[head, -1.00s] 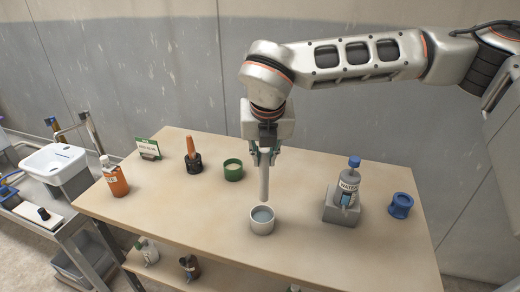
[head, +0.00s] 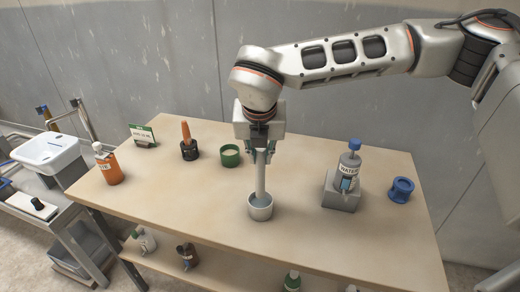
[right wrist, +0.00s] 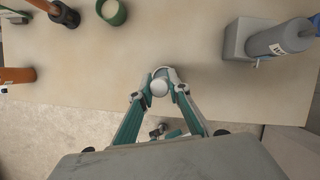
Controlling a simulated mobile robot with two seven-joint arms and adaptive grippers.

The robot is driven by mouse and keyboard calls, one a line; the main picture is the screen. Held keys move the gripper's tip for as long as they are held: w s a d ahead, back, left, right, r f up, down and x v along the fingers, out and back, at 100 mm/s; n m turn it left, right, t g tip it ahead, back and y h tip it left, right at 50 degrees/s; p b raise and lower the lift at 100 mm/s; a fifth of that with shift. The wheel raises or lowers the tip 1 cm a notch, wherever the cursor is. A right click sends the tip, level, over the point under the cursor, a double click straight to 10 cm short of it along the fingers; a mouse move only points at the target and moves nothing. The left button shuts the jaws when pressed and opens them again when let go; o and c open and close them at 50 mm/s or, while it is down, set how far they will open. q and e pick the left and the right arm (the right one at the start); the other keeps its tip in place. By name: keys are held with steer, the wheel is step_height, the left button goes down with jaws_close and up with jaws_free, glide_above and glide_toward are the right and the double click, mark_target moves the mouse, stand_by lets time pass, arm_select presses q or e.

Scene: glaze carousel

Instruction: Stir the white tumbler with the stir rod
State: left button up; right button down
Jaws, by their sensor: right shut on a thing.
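The white tumbler (head: 260,209) stands upright on the table and holds a pale blue-grey liquid. The stir rod (head: 260,178) is a pale grey stick, held upright with its lower end inside the tumbler's mouth. My right gripper (head: 260,154) is shut on the upper part of the rod, above the tumbler. In the right wrist view the gripper's fingertips (right wrist: 161,88) close around the rod's round top (right wrist: 159,87); the tumbler is mostly hidden beneath it. My left gripper is not in view.
A grey water bottle (head: 348,170) with a blue cap sits in a grey block (head: 341,198), right of the tumbler. A blue ring-like holder (head: 401,190) is further right. A green cup (head: 230,156), a dark holder (head: 189,150) with an orange handle and an orange bottle (head: 109,167) stand left.

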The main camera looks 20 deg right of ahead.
mark_target(260, 170)
step_height(260, 170, down, 3)
steer(key=shift+r+b, duration=0.2)
steer(key=shift+b, duration=0.5)
steer(key=shift+f+b, duration=0.5)
steer(key=shift+f, duration=0.75)
steer(key=shift+s, duration=0.1)
